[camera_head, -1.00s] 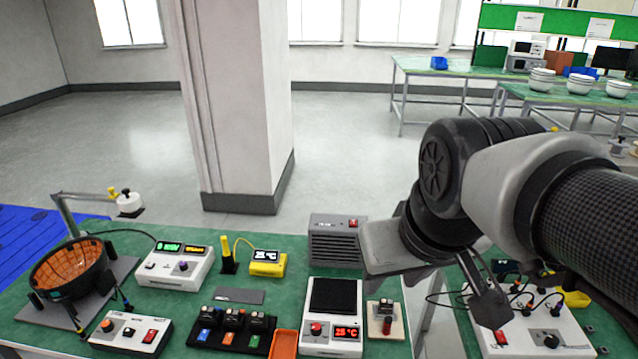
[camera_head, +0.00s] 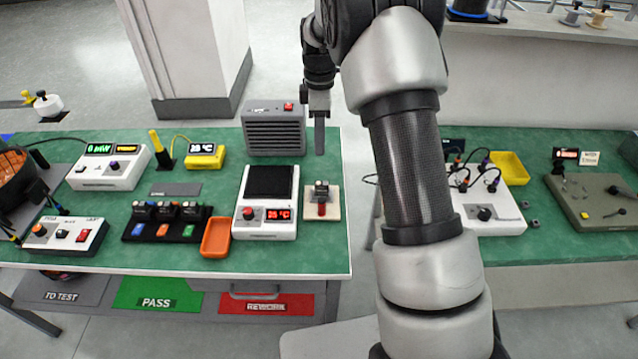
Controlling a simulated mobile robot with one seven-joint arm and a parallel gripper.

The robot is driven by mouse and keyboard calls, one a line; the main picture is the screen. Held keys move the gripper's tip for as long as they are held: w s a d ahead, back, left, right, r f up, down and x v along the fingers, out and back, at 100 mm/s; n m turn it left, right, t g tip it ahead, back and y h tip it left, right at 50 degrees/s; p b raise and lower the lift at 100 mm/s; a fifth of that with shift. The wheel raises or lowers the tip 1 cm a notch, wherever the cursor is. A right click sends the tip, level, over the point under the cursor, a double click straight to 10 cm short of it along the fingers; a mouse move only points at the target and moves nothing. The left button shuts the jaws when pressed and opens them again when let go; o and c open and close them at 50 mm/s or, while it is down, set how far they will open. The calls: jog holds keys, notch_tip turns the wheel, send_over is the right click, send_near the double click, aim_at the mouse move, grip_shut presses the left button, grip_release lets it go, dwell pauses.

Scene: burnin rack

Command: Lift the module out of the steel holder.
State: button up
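A small dark module (camera_head: 321,188) sits in a small fixture on a pale square base (camera_head: 331,209), right of the white hot plate; a red part shows at its front. This looks like the holder, but its metal is too small to make out. My gripper (camera_head: 319,150) points down above and behind this fixture, apart from it in the picture. Its fingers are seen edge-on as one grey strip, so I cannot tell whether it is open. Similar dark modules (camera_head: 165,212) sit in a black rack (camera_head: 135,235) with blue, orange and green tabs.
The hot plate (camera_head: 268,215) stands left of the fixture, with a grey vented box (camera_head: 274,135) behind and an orange tray (camera_head: 216,238) beside it. The green table's right edge is close to the fixture. A second bench (camera_head: 545,215) with white and olive instruments stands to the right.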

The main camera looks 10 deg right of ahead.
aim_at(319, 183)
notch_tip(319, 183, down, 17)
jog(key=shift+f, duration=0.1)
dwell(0.5)
jog(key=shift+c, duration=0.4)
grip_shut()
